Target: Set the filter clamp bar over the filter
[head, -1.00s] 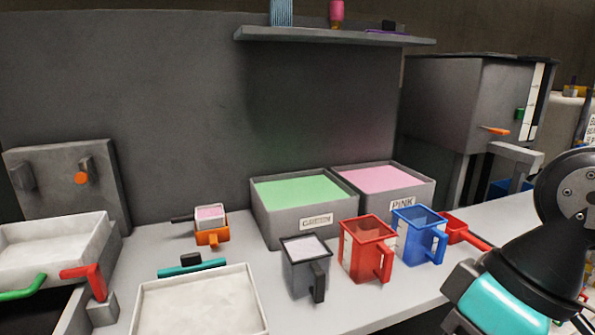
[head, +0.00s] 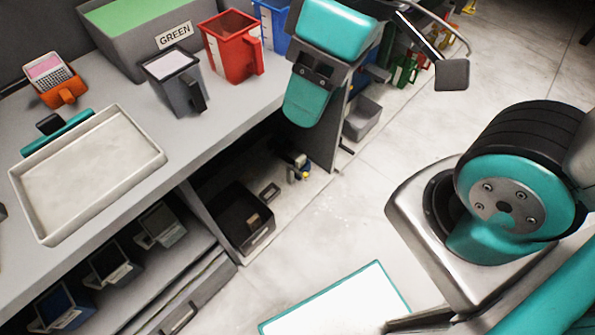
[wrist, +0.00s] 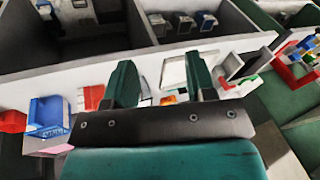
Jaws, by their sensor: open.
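My gripper (wrist: 162,82) shows in the wrist view with its two dark green fingers apart and nothing between them. It hangs above the bench area, apart from the things below. I cannot make out a filter or a clamp bar for certain in any view. A teal bar (head: 68,130) with a black knob lies on the bench along the back edge of a shallow white tray (head: 90,178). I cannot tell whether this is the clamp bar. In the head view my arm's teal links cover part of the bench's right end.
A green-filled bin (head: 130,15), an orange holder (head: 60,90), a grey jug (head: 175,82), a red jug (head: 230,50) and a blue jug (head: 272,25) stand on the bench. Dark bins (head: 243,220) sit on shelves below. The floor (head: 340,215) right of the bench is open.

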